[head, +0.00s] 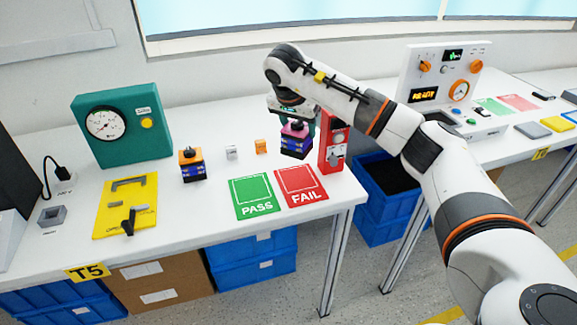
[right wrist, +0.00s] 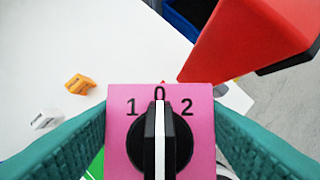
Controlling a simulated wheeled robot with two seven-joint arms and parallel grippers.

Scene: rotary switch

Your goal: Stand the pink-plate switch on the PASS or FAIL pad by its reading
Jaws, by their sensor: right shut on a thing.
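The pink-plate switch (head: 297,140), with a dark blue body, is gripped in my right gripper (head: 296,122), behind the pads. In the right wrist view, teal fingers flank its pink plate (right wrist: 119,148), marked 1, 0 and 2. The white line on its black knob (right wrist: 160,145) points to 0. I cannot tell whether its base touches the table. The green PASS pad (head: 254,196) and red FAIL pad (head: 301,186) lie side by side near the table's front right. Both look empty in the head view. My left gripper is out of view.
A red upright device (head: 334,143) stands right of the switch, close to it. An orange-plate switch (head: 191,163) and small white (head: 231,152) and orange (head: 261,146) blocks stand left. A teal gauge box (head: 121,125) and yellow fixture (head: 126,206) are farther left.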

